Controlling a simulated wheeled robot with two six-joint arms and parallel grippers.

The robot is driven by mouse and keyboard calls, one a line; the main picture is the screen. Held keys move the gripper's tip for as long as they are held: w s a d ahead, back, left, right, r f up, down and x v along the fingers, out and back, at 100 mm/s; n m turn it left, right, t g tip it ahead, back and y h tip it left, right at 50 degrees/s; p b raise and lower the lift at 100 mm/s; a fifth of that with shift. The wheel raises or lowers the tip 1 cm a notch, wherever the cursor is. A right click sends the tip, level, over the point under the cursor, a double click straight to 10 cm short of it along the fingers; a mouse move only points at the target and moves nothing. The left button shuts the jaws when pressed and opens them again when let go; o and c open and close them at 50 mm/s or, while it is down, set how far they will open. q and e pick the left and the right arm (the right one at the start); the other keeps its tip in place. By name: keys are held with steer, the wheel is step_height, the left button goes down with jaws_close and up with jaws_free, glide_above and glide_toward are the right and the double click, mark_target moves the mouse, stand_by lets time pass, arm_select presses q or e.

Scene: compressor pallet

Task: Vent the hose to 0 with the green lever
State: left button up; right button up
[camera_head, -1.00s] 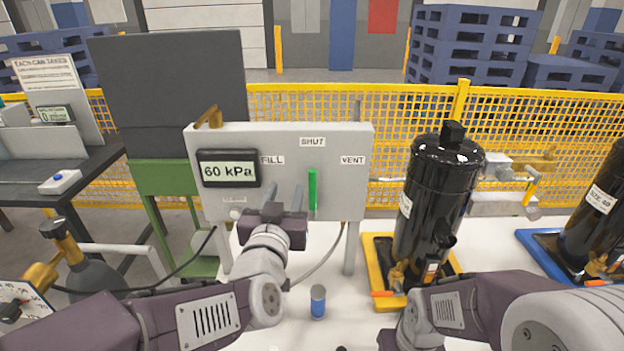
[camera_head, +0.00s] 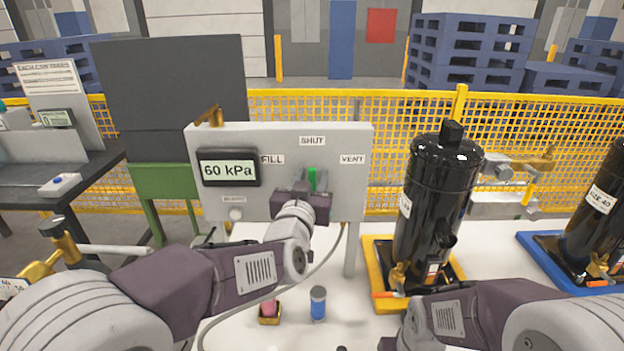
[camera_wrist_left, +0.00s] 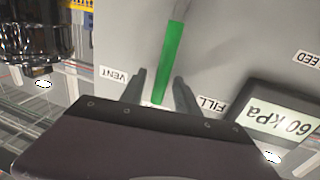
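The green lever (camera_head: 312,179) stands upright on the grey panel (camera_head: 345,200), below the SHUT label and between the FILL and VENT labels. The pressure display (camera_head: 228,169) reads 60 kPa. My left gripper (camera_head: 307,186) is in front of the lever and hides its lower part. In the left wrist view, the lever (camera_wrist_left: 173,55) runs between the two spread fingers of my left gripper (camera_wrist_left: 160,82), with gaps on both sides. My right gripper (camera_head: 386,343) is low at the bottom edge; its fingers cannot be made out.
A black compressor (camera_head: 438,205) stands on a yellow tray (camera_head: 375,252) right of the panel. A hose (camera_head: 325,262) curves below the panel. A blue can (camera_head: 318,303) and a small pink item (camera_head: 270,308) stand on the white table. A yellow fence (camera_head: 400,105) runs behind.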

arm_select(q)
steer(key=shift+s, duration=0.1)
jaws_close()
stand_by(1.3)
